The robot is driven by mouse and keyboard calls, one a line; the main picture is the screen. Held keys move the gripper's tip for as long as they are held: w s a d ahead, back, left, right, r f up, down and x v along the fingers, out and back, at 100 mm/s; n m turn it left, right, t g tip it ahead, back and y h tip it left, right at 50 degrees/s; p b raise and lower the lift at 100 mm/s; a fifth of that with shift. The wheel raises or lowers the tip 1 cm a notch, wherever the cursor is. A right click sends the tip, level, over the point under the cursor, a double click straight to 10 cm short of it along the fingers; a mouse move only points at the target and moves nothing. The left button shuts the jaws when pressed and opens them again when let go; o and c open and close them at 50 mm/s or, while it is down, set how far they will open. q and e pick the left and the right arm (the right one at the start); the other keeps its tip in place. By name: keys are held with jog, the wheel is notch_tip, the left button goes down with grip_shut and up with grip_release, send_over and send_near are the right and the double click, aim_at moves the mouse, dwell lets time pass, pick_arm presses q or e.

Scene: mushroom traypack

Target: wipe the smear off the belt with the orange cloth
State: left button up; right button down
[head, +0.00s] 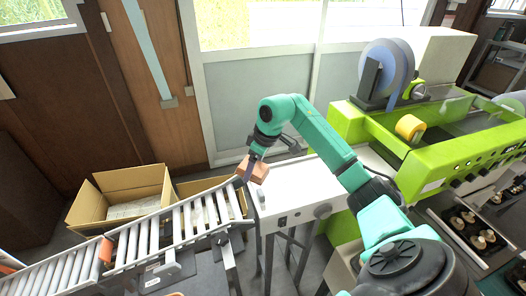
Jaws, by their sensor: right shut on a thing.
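My right arm reaches in from the right, and its gripper (252,166) is over the near left end of the white belt unit (300,186). The gripper is shut on a brownish-orange folded piece, which looks like the orange cloth (260,172). The cloth is at the left end of the belt unit; I cannot tell whether it touches the surface. I cannot make out the smear; the cloth and gripper may hide it. My left gripper is not in view.
A roller conveyor (150,237) runs left from the belt's end. Open cardboard boxes (118,196) stand behind it. A green wrapping machine (430,150) with a large film roll (388,72) stands at right. Metal trays with mushrooms (478,232) are at far right.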

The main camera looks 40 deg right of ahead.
jog(key=w+d+m+g+h, duration=0.1)
jog(key=d+m, duration=0.2)
jog(key=d, duration=0.5)
jog(key=shift+g, duration=0.3)
notch_tip(320, 180, down, 6)
jog(key=b, duration=0.4)
jog(key=shift+r, duration=0.1)
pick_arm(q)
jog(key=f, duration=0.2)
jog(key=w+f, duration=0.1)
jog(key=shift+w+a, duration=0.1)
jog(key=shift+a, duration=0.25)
pick_arm(e)
jog(key=shift+r, duration=0.1)
jog(key=shift+s+d, duration=0.1)
jog(key=shift+s, duration=0.05)
